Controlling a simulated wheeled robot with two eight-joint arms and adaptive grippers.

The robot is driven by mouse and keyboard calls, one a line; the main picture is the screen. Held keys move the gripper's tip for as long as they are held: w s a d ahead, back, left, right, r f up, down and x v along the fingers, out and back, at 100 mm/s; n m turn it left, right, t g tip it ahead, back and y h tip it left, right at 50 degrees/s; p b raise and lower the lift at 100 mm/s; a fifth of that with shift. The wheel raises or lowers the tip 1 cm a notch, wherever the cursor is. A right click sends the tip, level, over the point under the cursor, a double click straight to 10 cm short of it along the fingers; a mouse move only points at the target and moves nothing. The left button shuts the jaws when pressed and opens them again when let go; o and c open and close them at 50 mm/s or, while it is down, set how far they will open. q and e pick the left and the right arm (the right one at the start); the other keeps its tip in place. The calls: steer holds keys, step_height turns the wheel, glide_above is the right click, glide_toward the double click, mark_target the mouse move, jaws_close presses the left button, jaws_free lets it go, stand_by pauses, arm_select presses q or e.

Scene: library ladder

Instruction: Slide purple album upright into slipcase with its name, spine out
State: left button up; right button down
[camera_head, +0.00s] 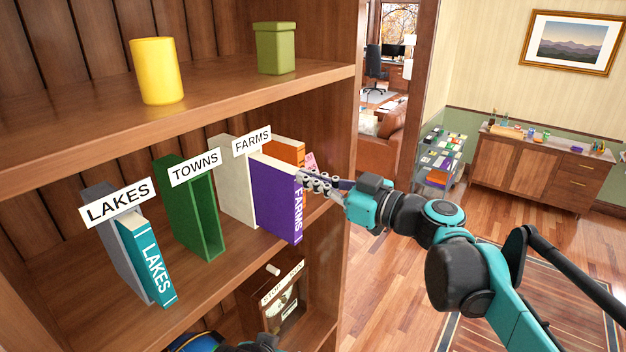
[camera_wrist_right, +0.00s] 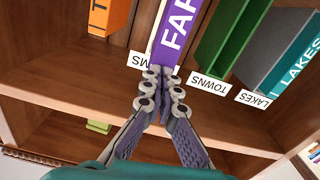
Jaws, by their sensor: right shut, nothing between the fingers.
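The purple album (camera_head: 273,203), lettered FARMS, stands upright with its spine facing out of the shelf. It sits at the cream slipcase (camera_head: 234,180) labelled FARMS and sticks out well past the case's front; how deep its back edge is inside is hidden. My right gripper (camera_head: 316,183) is shut and empty, its fingertips at the upper part of the spine, seemingly touching it. The right wrist view shows the fingertips (camera_wrist_right: 162,88) close against the top end of the purple spine (camera_wrist_right: 178,38). My left gripper's fingers do not show.
Left of it stand the green TOWNS slipcase (camera_head: 191,209), empty, and the grey LAKES slipcase (camera_head: 110,235) with a teal album (camera_head: 147,262). Orange books (camera_head: 284,151) stand behind to the right. A yellow cup (camera_head: 157,72) and green canister (camera_head: 276,49) stand on the shelf above.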

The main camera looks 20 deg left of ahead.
mark_target(279, 164)
steer(key=shift+x, duration=4.05)
steer(key=shift+d, duration=0.15)
steer(key=v, duration=1.4)
steer(key=shift+d, duration=0.25)
steer(key=shift+s, duration=0.15)
